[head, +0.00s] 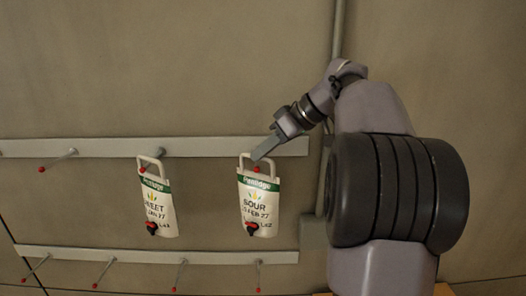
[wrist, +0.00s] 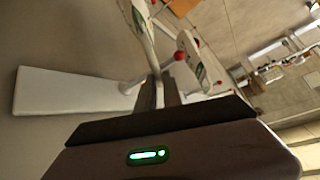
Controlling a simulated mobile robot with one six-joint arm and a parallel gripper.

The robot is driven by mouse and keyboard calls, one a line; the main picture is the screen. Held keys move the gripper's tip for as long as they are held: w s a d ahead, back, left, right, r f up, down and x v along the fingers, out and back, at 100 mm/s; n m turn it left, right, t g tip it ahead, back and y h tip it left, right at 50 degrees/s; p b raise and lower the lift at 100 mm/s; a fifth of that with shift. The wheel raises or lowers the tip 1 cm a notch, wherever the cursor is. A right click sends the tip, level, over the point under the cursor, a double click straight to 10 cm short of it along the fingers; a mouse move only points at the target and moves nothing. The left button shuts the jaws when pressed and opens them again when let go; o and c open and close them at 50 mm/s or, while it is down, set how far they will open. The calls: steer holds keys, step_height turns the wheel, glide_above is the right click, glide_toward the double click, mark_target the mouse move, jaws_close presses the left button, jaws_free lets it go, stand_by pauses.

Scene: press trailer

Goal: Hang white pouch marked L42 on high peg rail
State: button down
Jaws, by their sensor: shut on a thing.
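The white pouch marked L42 (head: 258,205) has a green band, the word SOUR and a red tap. It hangs upright at the right end of the high peg rail (head: 215,146). A red peg tip (head: 256,169) shows inside its white handle loop; whether the loop rests on the peg I cannot tell. My gripper (head: 264,153) is shut on the handle's upper right part. In the wrist view the jaws (wrist: 160,92) close on a white strip, and a red peg tip (wrist: 181,55) is close by.
The peg further left (head: 58,160) is empty. A lower rail (head: 150,256) with several bare pegs runs below. A vertical pipe (head: 338,30) and a grey box (head: 313,231) are on the wall at right.

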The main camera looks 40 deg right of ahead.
steer(key=shift+f, duration=0.15)
steer(key=c, duration=1.6)
jaws_free()
steer(key=shift+d, duration=0.1)
steer(key=shift+o, duration=1)
steer(key=shift+w+d+f, duration=0.1)
steer(key=shift+d, duration=0.15)
steer(key=shift+f, duration=0.2)
